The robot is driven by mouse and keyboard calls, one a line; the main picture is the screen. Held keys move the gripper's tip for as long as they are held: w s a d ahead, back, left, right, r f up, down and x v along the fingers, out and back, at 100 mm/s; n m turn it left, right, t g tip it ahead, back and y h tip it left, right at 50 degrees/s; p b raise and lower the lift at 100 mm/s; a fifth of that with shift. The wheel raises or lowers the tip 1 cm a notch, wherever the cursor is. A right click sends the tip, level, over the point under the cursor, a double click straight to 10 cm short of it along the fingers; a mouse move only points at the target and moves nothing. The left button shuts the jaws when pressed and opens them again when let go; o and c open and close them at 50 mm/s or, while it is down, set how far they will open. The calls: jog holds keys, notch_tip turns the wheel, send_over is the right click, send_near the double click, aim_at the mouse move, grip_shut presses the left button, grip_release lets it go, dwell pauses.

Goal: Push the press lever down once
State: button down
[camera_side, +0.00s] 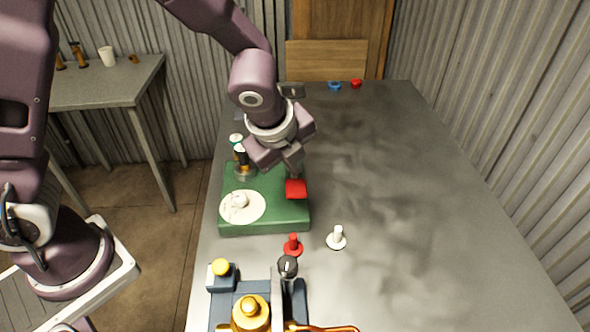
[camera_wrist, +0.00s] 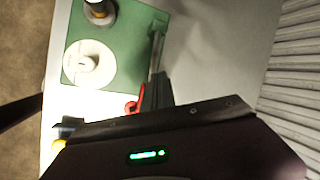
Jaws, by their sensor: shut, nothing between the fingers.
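The press has a green base (camera_side: 262,217) on the table, with a white disc (camera_side: 236,212) on it and a black and silver post (camera_side: 242,160) behind the disc. A red block-like lever end (camera_side: 296,188) is at the base's right side. My gripper (camera_side: 294,166) is shut and empty, pointing down just above the red lever end. I cannot tell whether they touch. In the wrist view the green base (camera_wrist: 120,68) is ahead of the fingers (camera_wrist: 159,92), which hide part of the lever. A red piece shows beside them; I cannot tell which one.
A red knob-topped piece (camera_side: 292,245) and a white one (camera_side: 337,238) stand in front of the base. A dark blue and gold machine (camera_side: 250,312) is at the near edge. Blue (camera_side: 334,86) and red (camera_side: 356,84) items lie far back. The table's right side is clear.

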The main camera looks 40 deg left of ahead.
jog(key=shift+s+d+f, duration=0.15)
jog(key=shift+d+f, duration=0.05)
jog(key=shift+f, duration=0.3)
jog(key=shift+s+d+f, duration=0.15)
jog(key=shift+f, duration=0.35)
dwell(1.1)
jog(key=shift+w+a+r, duration=0.2)
jog(key=shift+r, duration=0.55)
jog(key=shift+w+a+r, duration=0.25)
jog(key=shift+r, duration=0.45)
jog(key=shift+w+a+r, duration=0.2)
jog(key=shift+r, duration=0.55)
jog(key=r, duration=0.1)
jog(key=w+a+r, duration=0.1)
jog(key=r, duration=0.2)
jog(key=shift+w+a+r, duration=0.15)
jog(key=shift+a+r, duration=0.05)
jog(key=shift+r, duration=0.15)
